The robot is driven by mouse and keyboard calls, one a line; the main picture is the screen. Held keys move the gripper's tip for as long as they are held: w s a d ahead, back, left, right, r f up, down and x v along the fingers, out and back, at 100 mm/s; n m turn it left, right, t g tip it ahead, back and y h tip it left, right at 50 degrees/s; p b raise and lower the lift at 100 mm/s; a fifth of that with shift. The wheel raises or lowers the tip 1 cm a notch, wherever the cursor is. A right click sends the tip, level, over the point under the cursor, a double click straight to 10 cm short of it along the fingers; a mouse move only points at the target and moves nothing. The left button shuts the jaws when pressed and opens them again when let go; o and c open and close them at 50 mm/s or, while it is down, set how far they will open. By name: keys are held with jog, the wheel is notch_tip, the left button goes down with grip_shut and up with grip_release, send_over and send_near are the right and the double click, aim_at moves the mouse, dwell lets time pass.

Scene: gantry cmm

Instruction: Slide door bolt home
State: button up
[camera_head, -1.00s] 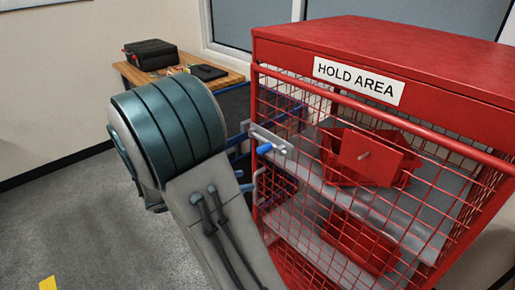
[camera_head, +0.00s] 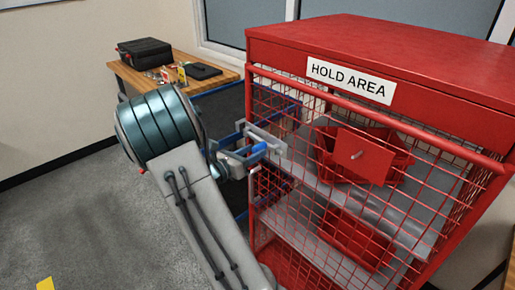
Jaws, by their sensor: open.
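The door bolt (camera_head: 256,151) has a blue grip and sits at the left edge of the red mesh cage door, on a grey metal plate (camera_head: 272,138). My gripper (camera_head: 240,160) is beside the bolt, just left of the blue grip, and open. It is small in the view, and I cannot tell whether its fingers touch the grip. The bolt's far end and its catch are not clear from here.
The red cage (camera_head: 400,45) labelled HOLD AREA holds red bins (camera_head: 365,155) on grey shelves. A wooden bench (camera_head: 140,77) with a black case (camera_head: 147,52) stands behind.

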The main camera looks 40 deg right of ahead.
jog(key=shift+w+d, duration=0.1)
jog(key=shift+d, duration=1.2)
